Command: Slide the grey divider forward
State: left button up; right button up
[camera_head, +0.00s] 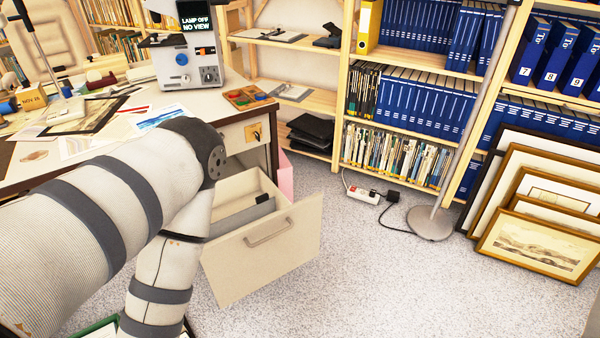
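The grey divider (238,218) stands crosswise inside a pulled-out cream drawer (262,255) under the desk. A small dark piece (263,198) sits at the divider's right end. There is space in the drawer both behind the divider and between it and the front panel. My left arm comes in from the left, bends in front of the desk and runs down out of the picture at the bottom. It covers the drawer's left side and the divider's left end. Neither of my grippers is in view.
The desk (105,165) holds papers, a microscope-like device (182,62) and a small wooden tray (246,97). A power strip (364,194) and a round lamp base (432,223) are on the floor. Framed prints (535,246) lean at right. Speckled floor right of the drawer is clear.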

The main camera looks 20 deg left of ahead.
aim_at(264, 205)
jog(key=u, duration=0.95)
